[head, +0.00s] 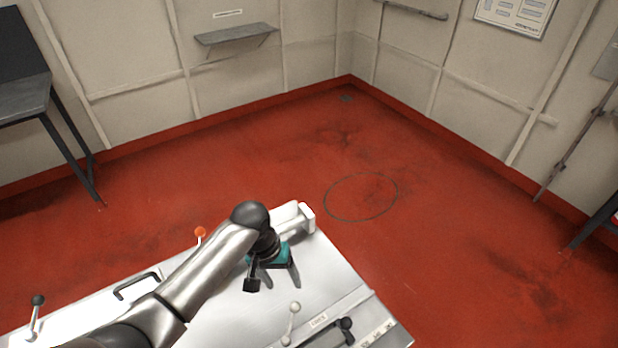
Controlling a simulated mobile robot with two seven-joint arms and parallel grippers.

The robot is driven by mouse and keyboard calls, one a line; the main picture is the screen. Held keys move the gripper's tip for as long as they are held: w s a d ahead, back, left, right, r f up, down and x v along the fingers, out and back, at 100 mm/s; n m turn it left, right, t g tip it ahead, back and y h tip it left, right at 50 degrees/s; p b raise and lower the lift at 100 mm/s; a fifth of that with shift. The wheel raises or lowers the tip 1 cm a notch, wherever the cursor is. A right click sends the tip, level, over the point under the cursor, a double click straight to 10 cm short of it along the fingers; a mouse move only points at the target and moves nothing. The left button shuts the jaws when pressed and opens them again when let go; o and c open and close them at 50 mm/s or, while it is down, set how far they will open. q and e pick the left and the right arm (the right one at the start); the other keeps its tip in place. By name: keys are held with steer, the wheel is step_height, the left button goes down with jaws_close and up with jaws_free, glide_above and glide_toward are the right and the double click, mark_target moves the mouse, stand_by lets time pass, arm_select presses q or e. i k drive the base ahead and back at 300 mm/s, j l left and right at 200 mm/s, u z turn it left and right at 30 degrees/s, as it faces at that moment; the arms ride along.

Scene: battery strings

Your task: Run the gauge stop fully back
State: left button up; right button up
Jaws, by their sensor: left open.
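My left arm comes in from the lower left over a pale metal bench top (225,310). Its gripper (272,283) points down over the bench near its far right end, with its two dark fingers apart and nothing seen between them. A lever with a pale round knob (294,307) stands just in front and to the right of the gripper, apart from it. A black handle (345,325) sits on a rail (358,303) at the front right. I cannot tell which part is the gauge stop. My right gripper is out of view.
An orange-knobbed lever (200,233) and a dark-knobbed lever (38,301) stand along the bench's back and left. A black pull handle (138,284) lies between them. A white block (306,217) stands at the far corner. The red floor (450,230) beyond is clear.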

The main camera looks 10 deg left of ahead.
mark_target(345, 323)
steer(key=k+l, duration=0.25)
steer(key=k, duration=0.2)
steer(key=k+l, duration=0.25)
steer(key=k, duration=0.25)
